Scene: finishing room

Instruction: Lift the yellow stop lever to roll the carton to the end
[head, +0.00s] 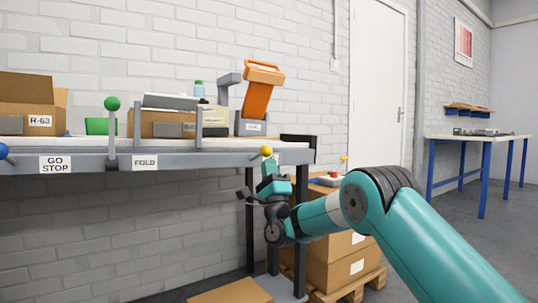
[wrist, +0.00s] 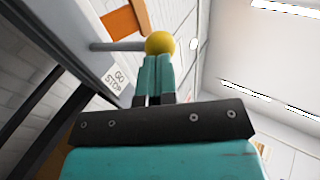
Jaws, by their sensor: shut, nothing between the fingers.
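The yellow ball knob of the stop lever (head: 266,151) sits at the front edge near the right end of the grey bench. In the wrist view the knob (wrist: 160,43) is on the end of a grey rod (wrist: 117,46) reaching in from the left. My gripper (head: 268,172) is just below the knob, pointing up. Its teal fingers (wrist: 156,76) are together with nothing between them, tips at the underside of the knob; I cannot tell whether they touch. A brown carton (head: 150,126) stands mid-bench in a grey frame. An open carton labelled R-63 (head: 26,112) stands at the left.
A green knob (head: 112,103) stands on a post, and a blue knob (head: 3,150) is at the left edge. An orange device (head: 258,95) stands on the bench's right end. Stacked cartons (head: 340,268) on a pallet are behind my arm. Open floor lies to the right.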

